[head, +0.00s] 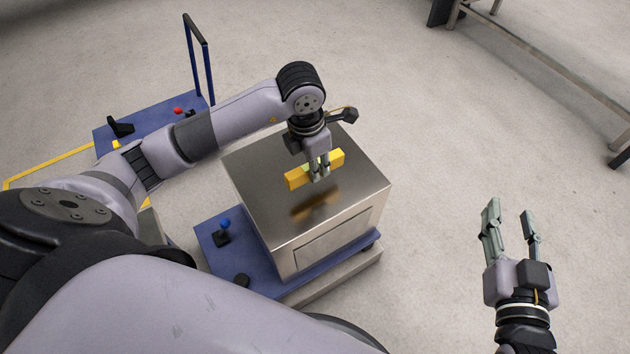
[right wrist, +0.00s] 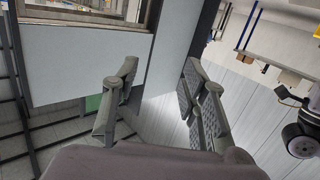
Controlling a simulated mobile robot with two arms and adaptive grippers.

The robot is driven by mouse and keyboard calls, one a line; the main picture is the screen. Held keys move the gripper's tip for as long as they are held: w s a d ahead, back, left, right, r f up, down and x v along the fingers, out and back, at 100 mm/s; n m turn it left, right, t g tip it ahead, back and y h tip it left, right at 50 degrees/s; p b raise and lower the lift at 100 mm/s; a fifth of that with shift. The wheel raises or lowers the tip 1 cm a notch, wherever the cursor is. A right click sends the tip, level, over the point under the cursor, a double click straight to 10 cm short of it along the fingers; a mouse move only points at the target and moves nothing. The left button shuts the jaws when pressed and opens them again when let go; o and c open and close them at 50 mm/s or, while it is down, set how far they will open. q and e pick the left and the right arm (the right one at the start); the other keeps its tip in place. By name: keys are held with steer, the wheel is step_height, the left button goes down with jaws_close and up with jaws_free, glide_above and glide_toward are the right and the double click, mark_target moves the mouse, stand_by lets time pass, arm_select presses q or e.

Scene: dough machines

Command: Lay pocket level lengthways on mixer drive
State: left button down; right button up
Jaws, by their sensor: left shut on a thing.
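The yellow pocket level (head: 298,178) is in the jaws of my left gripper (head: 320,174), which is shut on it near its middle. The level is held above the steel top of the mixer drive (head: 262,170), a box-shaped housing on a blue base. Its reflection shows on the steel below, apart from it. The level slants from lower left to upper right in the head view. My right gripper (head: 512,225) is open and empty, off to the right over bare floor. Its fingers also show spread in the right wrist view (right wrist: 155,100).
The blue base (head: 215,240) carries a blue knob (head: 225,224) left of the housing. A blue cart (head: 150,122) with an upright handle stands behind my left arm. A metal bench frame (head: 550,65) is at the upper right. The floor between is clear.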

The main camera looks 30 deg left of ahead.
mark_target(315, 188)
arm_select(q)
step_height(315, 188, down, 2)
steer(key=shift+f, duration=0.15)
step_height(315, 188, down, 3)
steer(key=shift+r+b, duration=0.1)
steer(key=shift+b, duration=0.6)
steer(key=shift+f, duration=0.25)
arm_select(e)
step_height(315, 188, up, 8)
steer(key=a+t+y, duration=0.1)
steer(key=t, duration=0.3)
steer(key=shift+f+t, duration=0.2)
steer(key=shift+t, duration=0.1)
steer(key=shift+s, duration=0.15)
arm_select(q)
steer(key=shift+f, duration=0.1)
steer(key=c, duration=1.4)
jaws_free()
steer(key=shift+c, duration=0.2)
arm_select(e)
steer(key=shift+r, duration=0.2)
